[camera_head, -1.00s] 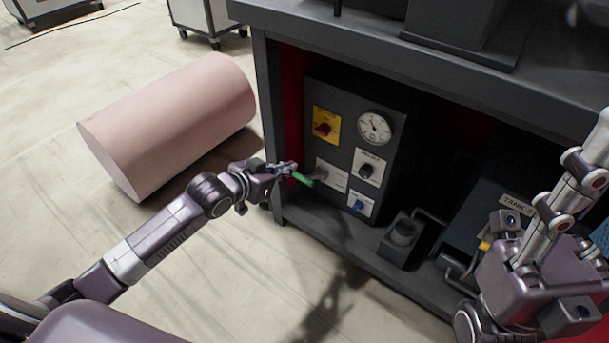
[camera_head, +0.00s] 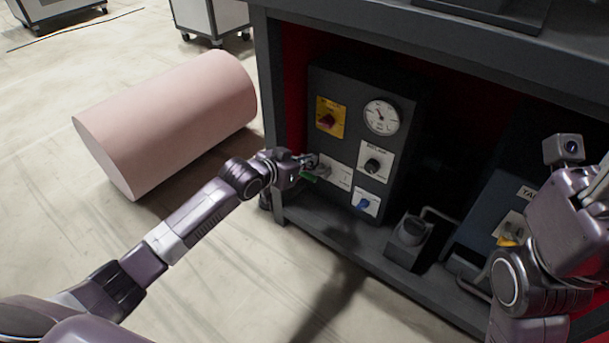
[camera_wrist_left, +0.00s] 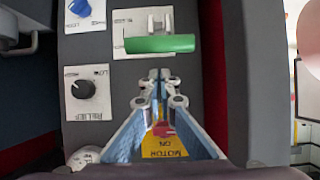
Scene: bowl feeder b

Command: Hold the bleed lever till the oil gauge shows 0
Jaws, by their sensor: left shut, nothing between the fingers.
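The bleed lever is a green handle (camera_head: 308,177) low on the dark control panel, partly hidden by my left gripper in the head view. The green handle (camera_wrist_left: 160,44) lies crosswise in the left wrist view, just ahead of the fingertips. My left gripper (camera_head: 311,159) is shut and empty, close beside the lever; its closed fingertips (camera_wrist_left: 158,76) appear slightly apart from it, though contact is hard to judge. The round white gauge (camera_head: 381,117) sits at the panel's top right. Its needle points to the upper left, but the numbers are too small to read.
The panel also bears a red knob on a yellow plate (camera_head: 330,118), a black knob (camera_head: 372,166) and a blue knob (camera_head: 363,205). The cabinet's post (camera_head: 268,95) stands close by my left arm. A pink cylinder (camera_head: 165,125) lies on the floor to the left.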

